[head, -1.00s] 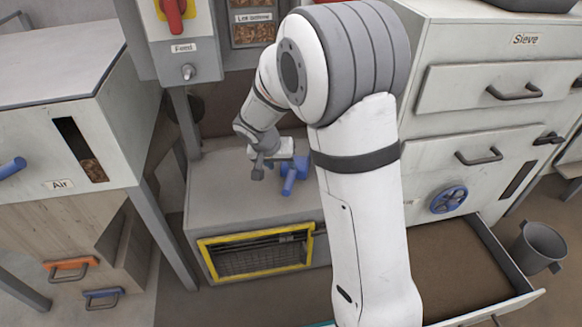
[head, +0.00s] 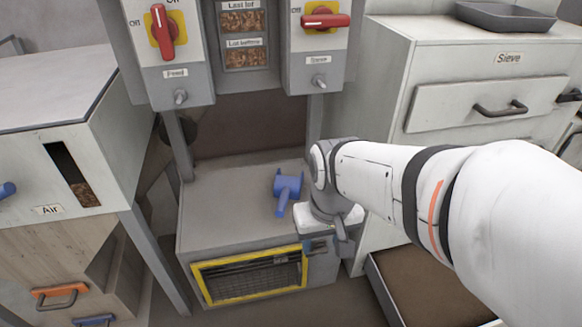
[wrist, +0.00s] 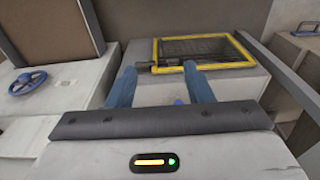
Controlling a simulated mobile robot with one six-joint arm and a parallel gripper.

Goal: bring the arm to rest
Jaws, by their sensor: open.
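My arm reaches in from the right edge of the head view, its wrist over the front right corner of a low grey box (head: 225,225). My gripper (wrist: 160,78) is open and empty in the wrist view, its two blue fingers apart. In the head view my gripper is mostly hidden by the wrist. A blue tool with a short handle (head: 288,188) lies on the box top, just left of my wrist and apart from it. A small bit of blue shows between the fingers in the wrist view; I cannot tell what it is.
The box front has a yellow-framed grille (head: 248,275), also in the wrist view (wrist: 203,52). Switch boxes with red handles (head: 160,30) hang above. The Air cabinet (head: 70,150) stands left. The Sieve cabinet (head: 450,75) stands right, with an open brown-bottomed drawer (head: 410,285) below.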

